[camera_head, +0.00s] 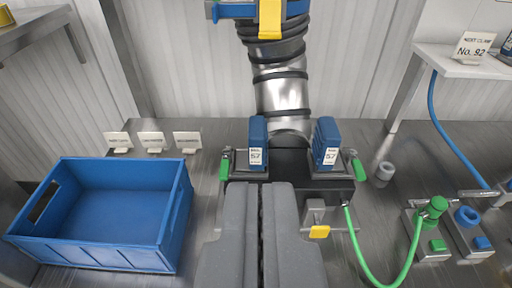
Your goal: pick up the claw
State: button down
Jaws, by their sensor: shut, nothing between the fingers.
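My gripper (259,196) is in the lower middle, two thick grey fingers pointing away from me. It is shut, with only a thin dark seam between the fingers, and holds nothing. Beyond its tips is a black base (330,183) with a left blue block (257,132) and a right blue block (326,135) standing upright on it, both labelled 57. These blocks may be the claw; I cannot tell for certain. The fingers overlap the front of the base in view, hiding part of it. Contact cannot be told.
An empty-looking blue crate (180,215) stands left, with several small white signs behind it. A ribbed metal duct (283,95) rises behind the base. A green hose (365,265) runs right to a green fitting (432,212). A sign (473,46) reading No. 92 stands on the right shelf.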

aim_at(256, 156)
jog(key=c, duration=1.5)
grip_release()
jog(key=shift+w, duration=0.2)
jog(key=o, duration=0.6)
jog(key=f+p+x, duration=0.1)
jog(key=p+x, duration=0.4)
jog(key=x, duration=0.3)
jog(key=shift+f+g, duration=0.3)
jog(key=shift+g, duration=0.6)
jog(key=w+f+p, duration=0.3)
jog(key=w+f, duration=0.3)
jog(key=f, duration=0.1)
jog(key=w+f+p, duration=0.4)
jog(key=w+f, duration=0.3)
jog(key=w+f+p, duration=0.4)
jog(key=w+f, duration=0.2)
jog(key=f, duration=0.1)
jog(key=shift+w+a+f, duration=0.2)
jog(key=shift+w, duration=0.05)
jog(key=shift+x, duration=2.65)
